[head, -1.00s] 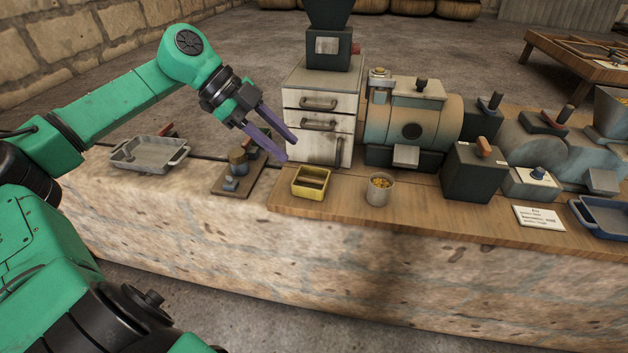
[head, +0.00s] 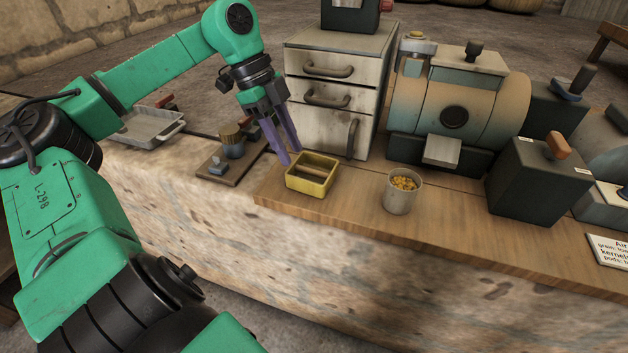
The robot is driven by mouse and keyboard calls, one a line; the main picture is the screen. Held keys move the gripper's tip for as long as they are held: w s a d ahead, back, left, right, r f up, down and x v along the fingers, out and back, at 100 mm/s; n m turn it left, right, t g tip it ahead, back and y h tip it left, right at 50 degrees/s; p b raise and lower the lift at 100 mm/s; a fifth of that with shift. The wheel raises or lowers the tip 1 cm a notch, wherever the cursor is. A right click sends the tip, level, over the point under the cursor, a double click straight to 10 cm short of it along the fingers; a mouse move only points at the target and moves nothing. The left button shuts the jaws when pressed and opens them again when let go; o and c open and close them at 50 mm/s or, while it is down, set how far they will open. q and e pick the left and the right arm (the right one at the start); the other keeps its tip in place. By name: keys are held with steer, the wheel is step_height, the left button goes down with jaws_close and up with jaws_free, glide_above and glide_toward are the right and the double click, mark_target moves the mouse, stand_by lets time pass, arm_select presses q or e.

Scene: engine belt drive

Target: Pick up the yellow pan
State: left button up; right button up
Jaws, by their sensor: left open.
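The yellow pan (head: 312,187) is a small rectangular open box with a bar across its inside. It stands upright on the wooden board near its left front corner, in front of the white drawer cabinet. My left gripper (head: 290,157) points down with its two purple fingers apart and empty. Its fingertips are at the pan's back left side, close to the rim. I cannot tell whether they touch it. My right gripper is not in view.
A metal cup (head: 402,194) with yellow kernels stands right of the pan. The white drawer cabinet (head: 335,90) rises close behind. A small board with a brush (head: 232,142) lies left, and a grey tray (head: 150,128) farther left. A drum machine (head: 450,105) stands at the back right.

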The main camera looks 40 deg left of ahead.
mark_target(304, 180)
arm_select(q)
steer(key=x, duration=0.3)
steer(key=shift+f, duration=0.15)
steer(key=x, duration=0.5)
steer(key=shift+d+b, duration=0.15)
steer(key=shift+b, duration=0.2)
jaws_close()
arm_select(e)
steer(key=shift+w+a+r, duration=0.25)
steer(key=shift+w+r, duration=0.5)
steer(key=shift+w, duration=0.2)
